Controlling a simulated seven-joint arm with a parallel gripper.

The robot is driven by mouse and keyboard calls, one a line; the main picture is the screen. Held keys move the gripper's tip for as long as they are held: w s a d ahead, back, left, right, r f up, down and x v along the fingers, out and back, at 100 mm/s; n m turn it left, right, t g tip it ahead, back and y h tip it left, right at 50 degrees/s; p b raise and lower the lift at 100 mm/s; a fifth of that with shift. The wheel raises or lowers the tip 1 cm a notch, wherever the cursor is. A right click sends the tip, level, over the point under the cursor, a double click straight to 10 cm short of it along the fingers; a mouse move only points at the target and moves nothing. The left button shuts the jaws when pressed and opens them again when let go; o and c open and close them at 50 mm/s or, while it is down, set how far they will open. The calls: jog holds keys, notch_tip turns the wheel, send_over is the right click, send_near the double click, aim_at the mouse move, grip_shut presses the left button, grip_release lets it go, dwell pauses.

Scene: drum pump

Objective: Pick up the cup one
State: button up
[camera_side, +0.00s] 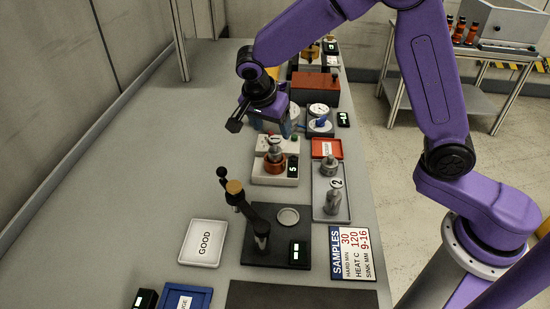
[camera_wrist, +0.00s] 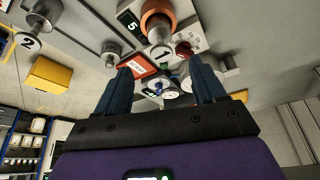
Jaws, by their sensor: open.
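Cup one is a grey metal cup (camera_side: 275,152) standing upright in a copper-orange ring (camera_side: 274,166) on a white station with a display reading 5. In the wrist view, its round face marked 1 (camera_wrist: 160,51) shows just beyond the fingertips, by the orange ring. My gripper (camera_side: 268,128) is above and behind the station in the side view. In the wrist view, the two blue fingers of my gripper (camera_wrist: 161,72) are spread apart with nothing held between them. The fingertips are partly hidden in the side view.
Cup two (camera_side: 334,200) stands on a grey tray right of the station. A dark stand with a lever (camera_side: 258,225) is in front, beside a white GOOD tray (camera_side: 203,244). Gauges (camera_side: 319,113) and a red-brown block (camera_side: 315,90) are behind. The bench's left side is clear.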

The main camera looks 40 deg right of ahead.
aim_at(275, 139)
jog(key=shift+x, duration=4.1)
jog(key=shift+w, duration=0.1)
jog(key=c, duration=1.3)
